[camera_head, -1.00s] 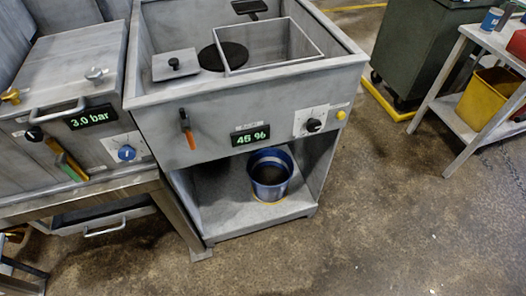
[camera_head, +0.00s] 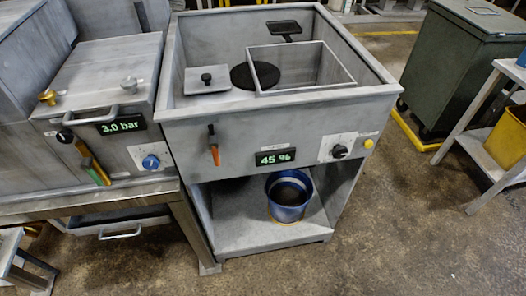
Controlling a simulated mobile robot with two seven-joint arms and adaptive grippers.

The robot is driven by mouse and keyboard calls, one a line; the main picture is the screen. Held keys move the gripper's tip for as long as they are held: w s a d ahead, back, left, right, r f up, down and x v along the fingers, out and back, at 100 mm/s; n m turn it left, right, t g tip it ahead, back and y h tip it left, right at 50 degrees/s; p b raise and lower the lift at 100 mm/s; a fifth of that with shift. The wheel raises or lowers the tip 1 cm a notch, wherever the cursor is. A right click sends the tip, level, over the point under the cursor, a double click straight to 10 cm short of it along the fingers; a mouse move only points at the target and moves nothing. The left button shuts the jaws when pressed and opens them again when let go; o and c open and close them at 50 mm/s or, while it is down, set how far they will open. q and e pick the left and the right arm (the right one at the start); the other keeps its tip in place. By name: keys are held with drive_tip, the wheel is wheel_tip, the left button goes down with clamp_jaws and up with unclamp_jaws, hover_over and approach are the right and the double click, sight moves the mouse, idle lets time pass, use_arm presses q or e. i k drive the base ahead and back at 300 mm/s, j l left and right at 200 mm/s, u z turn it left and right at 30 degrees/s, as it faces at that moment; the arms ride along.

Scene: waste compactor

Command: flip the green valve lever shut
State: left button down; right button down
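A lever with green and orange colouring (camera_head: 95,172) slants down to the right on the front of the grey lidded machine (camera_head: 108,75) at left. Green and orange lie so close together that I cannot tell whether they are one lever or two. They sit below a black knob and left of a blue dial (camera_head: 151,162). A separate orange-handled lever (camera_head: 214,150) hangs straight down on the middle machine's front. Neither of my grippers is in view.
The left machine's display (camera_head: 123,126) reads 3.0 bar; the middle one (camera_head: 275,158) reads 45 %. A blue bucket (camera_head: 289,197) stands on the middle machine's lower shelf. A green wheeled bin (camera_head: 460,70) and metal cart (camera_head: 490,150) are at right. Front floor is clear.

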sight(87, 165)
drive_tip(key=u, duration=1.55)
